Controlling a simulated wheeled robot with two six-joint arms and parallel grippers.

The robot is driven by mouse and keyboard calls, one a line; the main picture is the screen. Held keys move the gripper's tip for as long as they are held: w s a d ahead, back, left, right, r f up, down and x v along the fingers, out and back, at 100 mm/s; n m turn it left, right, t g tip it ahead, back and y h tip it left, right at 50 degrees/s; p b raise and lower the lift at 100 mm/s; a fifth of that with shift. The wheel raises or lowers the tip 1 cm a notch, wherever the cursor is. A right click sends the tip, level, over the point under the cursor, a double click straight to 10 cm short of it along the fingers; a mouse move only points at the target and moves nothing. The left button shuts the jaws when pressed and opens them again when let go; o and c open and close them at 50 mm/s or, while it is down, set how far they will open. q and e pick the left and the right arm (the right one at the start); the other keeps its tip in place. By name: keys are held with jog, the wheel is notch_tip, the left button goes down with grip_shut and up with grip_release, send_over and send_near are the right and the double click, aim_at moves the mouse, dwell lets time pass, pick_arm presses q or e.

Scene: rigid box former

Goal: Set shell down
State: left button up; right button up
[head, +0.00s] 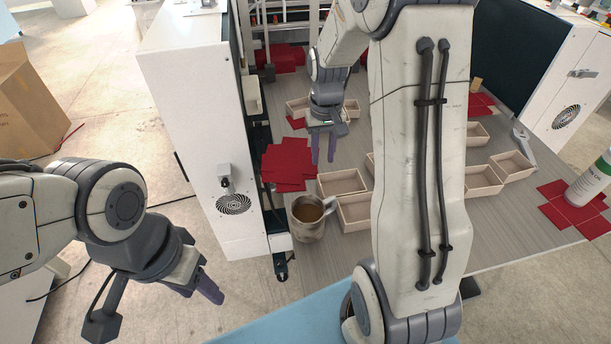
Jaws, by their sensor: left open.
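Several beige open-topped box shells stand on the grey table, including one (341,184) left of my arm's upright link and one (512,165) to its right. I cannot tell which shell the task means. My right gripper (324,150) points down over the table, beside a stack of red sheets (288,165). Its two purple fingers are apart, with nothing visible between them. My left gripper (208,288) is open and empty, off the table at the lower left, over the floor. My arm's large link hides the middle of the table.
A mug of brown drink (309,216) stands at the table's near left edge, close to the shells. A white machine cabinet (190,120) borders the left side. A white-and-green bottle (592,180) stands on red sheets at the right. A cardboard box (30,100) is far left.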

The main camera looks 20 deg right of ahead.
jog(key=s+a+r+n, duration=0.3)
jog(key=s+a, duration=0.2)
jog(key=a, duration=0.4)
jog(key=s+a+r+n, duration=0.2)
jog(key=s+a+r, duration=0.15)
jog(key=a, duration=0.45)
jog(key=s+a+n, duration=0.2)
jog(key=s+a, duration=0.1)
jog(key=s, duration=0.4)
jog(key=s+a+n+y, duration=0.1)
jog(key=s+a+n, duration=0.1)
jog(key=s, duration=0.5)
jog(key=shift+s+a+n, duration=0.3)
jog(key=shift+a+n, duration=0.1)
jog(key=shift+a, duration=0.05)
jog(key=shift+f, duration=0.15)
